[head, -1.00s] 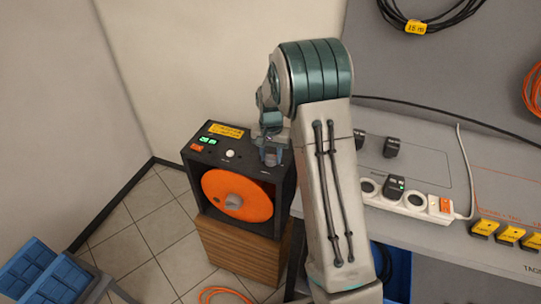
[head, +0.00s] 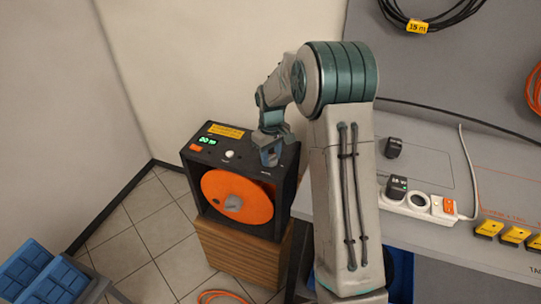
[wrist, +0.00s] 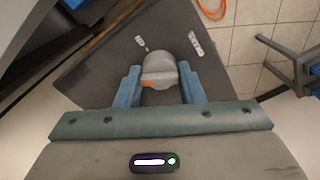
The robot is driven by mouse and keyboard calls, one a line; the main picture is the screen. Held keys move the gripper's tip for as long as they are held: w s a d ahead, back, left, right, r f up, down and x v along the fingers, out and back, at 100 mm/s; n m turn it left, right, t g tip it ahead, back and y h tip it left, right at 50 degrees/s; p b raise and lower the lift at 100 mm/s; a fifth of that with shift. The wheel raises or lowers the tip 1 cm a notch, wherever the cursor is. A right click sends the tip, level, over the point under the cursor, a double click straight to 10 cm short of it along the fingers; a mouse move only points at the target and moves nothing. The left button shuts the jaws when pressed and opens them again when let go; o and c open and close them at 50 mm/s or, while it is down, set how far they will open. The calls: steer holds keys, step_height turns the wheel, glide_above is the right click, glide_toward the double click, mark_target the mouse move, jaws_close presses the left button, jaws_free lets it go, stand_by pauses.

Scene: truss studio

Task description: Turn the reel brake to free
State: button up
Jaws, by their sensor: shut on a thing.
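The reel unit is a black box (head: 203,160) with an orange reel (head: 240,199) in its front. Its top panel carries a green display, an orange switch and a white button. In the wrist view, the reel brake is a grey knob (wrist: 159,68) with an orange mark, between two printed labels too small to read. My gripper (wrist: 160,88) is shut on this knob, with one blue finger on each side. In the head view my gripper (head: 270,156) is at the right part of the top panel and hides the knob.
The box stands on a wooden block (head: 240,250) beside a grey bench. A white power strip (head: 420,205) with black plugs lies on the bench, right of my arm. Blue crates (head: 40,275) are at the lower left. An orange cable (head: 222,297) lies on the floor.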

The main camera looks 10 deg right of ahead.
steer(key=n, duration=0.5)
steer(key=shift+w+r+n, duration=0.1)
steer(key=shift+n, duration=0.2)
steer(key=shift+p, duration=0.3)
steer(key=o, duration=1)
step_height(320, 180, up, 14)
